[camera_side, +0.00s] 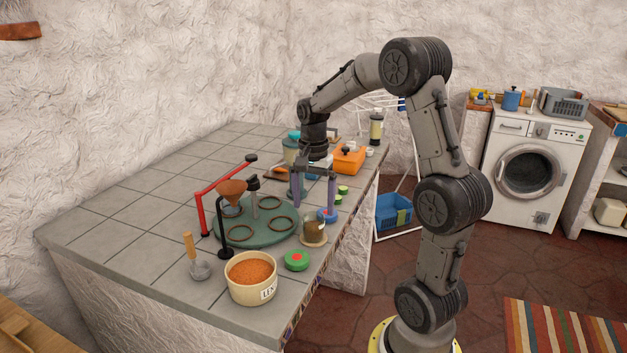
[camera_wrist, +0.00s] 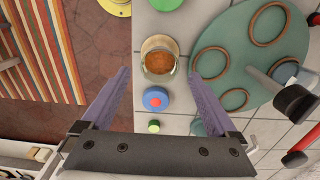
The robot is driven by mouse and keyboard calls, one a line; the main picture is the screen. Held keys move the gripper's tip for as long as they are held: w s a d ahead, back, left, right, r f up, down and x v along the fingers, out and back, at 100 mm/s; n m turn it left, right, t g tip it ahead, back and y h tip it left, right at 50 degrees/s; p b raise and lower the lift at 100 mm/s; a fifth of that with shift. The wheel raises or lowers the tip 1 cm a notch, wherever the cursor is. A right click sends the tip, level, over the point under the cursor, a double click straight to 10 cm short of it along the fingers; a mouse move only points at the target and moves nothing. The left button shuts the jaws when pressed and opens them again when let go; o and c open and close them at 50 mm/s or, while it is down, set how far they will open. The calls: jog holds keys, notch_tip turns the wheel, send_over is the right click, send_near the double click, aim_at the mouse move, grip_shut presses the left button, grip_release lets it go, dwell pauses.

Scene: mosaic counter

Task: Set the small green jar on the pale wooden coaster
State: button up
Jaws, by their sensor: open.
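A small olive-green glass jar (camera_side: 315,226) with brownish contents stands upright on the pale wooden coaster (camera_side: 313,243), near the counter's front edge. In the wrist view the jar (camera_wrist: 159,62) is seen from above, with the coaster's pale rim (camera_wrist: 158,38) showing around it. My gripper (camera_side: 313,204) is open and empty, pointing down above the jar. In the wrist view the fingertips (camera_wrist: 160,74) are spread to either side of the jar, apart from it.
A green board with rings (camera_side: 262,237) and a funnel stand (camera_side: 224,222) lie left of the jar. A green-and-red round piece (camera_side: 296,260), a blue-and-red one (camera_side: 327,215) and a tub of orange grains (camera_side: 251,275) are close by. Bare tiles lie at the counter's far left.

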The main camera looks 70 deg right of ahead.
notch_tip(320, 180, up, 7)
jog(key=s+a+r+n+t, duration=0.1)
jog(key=s+a+r+n, duration=0.1)
jog(key=a+n, duration=0.3)
jog(key=s+a+r+n+t, duration=0.1)
jog(key=s+a+r+n, duration=0.15)
jog(key=a, duration=0.55)
jog(key=s+a+f+n+t, duration=0.3)
jog(key=s+a+f+n, duration=0.1)
jog(key=s+a+n, duration=0.4)
jog(key=shift+s+a+n+t, duration=0.2)
jog(key=shift+a+n+t, duration=0.1)
jog(key=shift+n, duration=0.95)
